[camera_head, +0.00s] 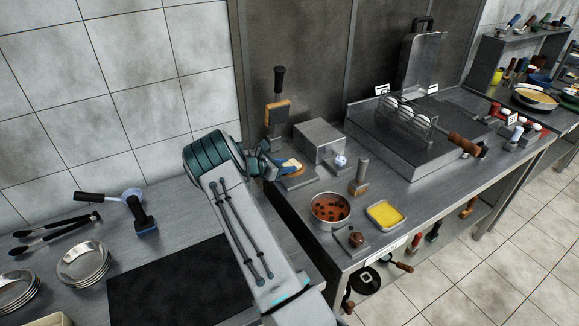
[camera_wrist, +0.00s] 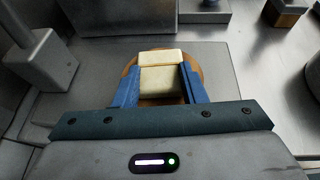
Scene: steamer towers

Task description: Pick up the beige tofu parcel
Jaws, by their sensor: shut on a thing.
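The beige tofu parcel (camera_wrist: 162,79) is between the two blue fingers of my gripper (camera_wrist: 160,88) in the wrist view. It is a pale block with a seam across it, and both fingers press its sides. A round brown wooden disc (camera_wrist: 198,74) shows under and around it; I cannot tell whether the parcel touches it. In the head view the parcel (camera_head: 292,163) is a small pale patch beside my gripper (camera_head: 281,164), partly hidden by it, above a grey slab on the counter.
A steel box (camera_head: 319,140) stands just behind. A wooden-handled stamp (camera_head: 360,176), a pot of red-brown liquid (camera_head: 330,209) and a yellow-filled tray (camera_head: 385,214) stand to the right. An upright black-handled tool (camera_head: 278,105) is behind. A grey post (camera_wrist: 40,62) rises at left in the wrist view.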

